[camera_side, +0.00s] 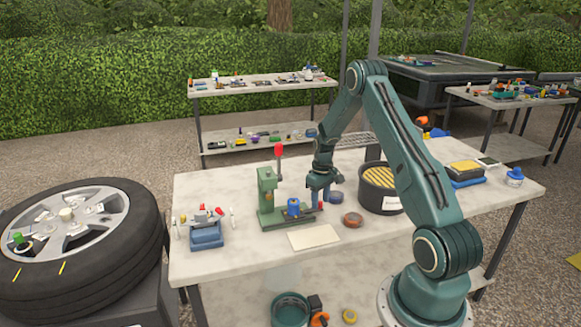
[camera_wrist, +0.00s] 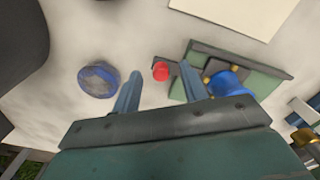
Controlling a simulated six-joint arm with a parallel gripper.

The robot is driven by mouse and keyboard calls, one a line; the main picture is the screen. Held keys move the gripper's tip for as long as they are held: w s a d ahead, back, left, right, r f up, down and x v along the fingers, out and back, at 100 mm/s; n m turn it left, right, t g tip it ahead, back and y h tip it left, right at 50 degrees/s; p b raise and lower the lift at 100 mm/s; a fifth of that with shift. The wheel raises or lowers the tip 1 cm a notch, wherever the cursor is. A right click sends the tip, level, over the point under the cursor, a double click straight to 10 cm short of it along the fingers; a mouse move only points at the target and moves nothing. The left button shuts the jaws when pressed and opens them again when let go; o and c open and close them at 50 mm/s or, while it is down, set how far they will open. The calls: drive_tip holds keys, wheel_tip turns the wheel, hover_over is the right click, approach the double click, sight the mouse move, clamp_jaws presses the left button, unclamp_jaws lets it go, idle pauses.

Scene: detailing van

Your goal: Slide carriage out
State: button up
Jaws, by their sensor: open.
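A green press-like fixture (camera_side: 267,197) with a red-topped upright lever stands on the table in the side view. A blue carriage (camera_side: 293,207) sits on its low base; in the wrist view the blue rounded part (camera_wrist: 228,86) shows at right, beside dark and green plates. A small red knob (camera_wrist: 161,71) sticks out from the end of that base. My gripper (camera_side: 319,203) is low at the right end of the fixture, pointing down. In the wrist view my gripper (camera_wrist: 160,84) is open, with the red knob appearing between its fingertips. Whether the fingers touch it I cannot tell.
A cream card (camera_side: 314,236) lies in front of the fixture. A round reddish tin (camera_side: 352,220) and a black bucket with a yellow grid (camera_side: 380,200) stand right of my gripper. A blue-based vise (camera_side: 206,235) is at left. A blue round lid (camera_wrist: 98,79) lies beside one finger.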

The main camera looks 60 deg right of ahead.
drive_tip(key=shift+r, duration=0.2)
drive_tip(key=shift+r, duration=2.2)
drive_tip(key=shift+r, duration=0.15)
drive_tip(key=shift+w+a+r, duration=0.1)
drive_tip(key=shift+a+r, duration=0.05)
drive_tip(key=shift+r, duration=0.05)
drive_tip(key=a+r+n+t+h, duration=0.1)
drive_tip(key=a+r+t, duration=0.1)
drive_tip(key=a+r, duration=1.8)
drive_tip(key=s+a+r+n+t, duration=0.1)
drive_tip(key=s+a+r, duration=0.2)
drive_tip(key=s+a, duration=0.5)
drive_tip(key=s+a+r+n+t+y, duration=0.1)
drive_tip(key=s+a+r+t, duration=0.1)
drive_tip(key=s+a, duration=0.6)
drive_tip(key=shift+s+r+t, duration=0.3)
drive_tip(key=shift+s+r, duration=0.45)
drive_tip(key=shift+s, duration=0.5)
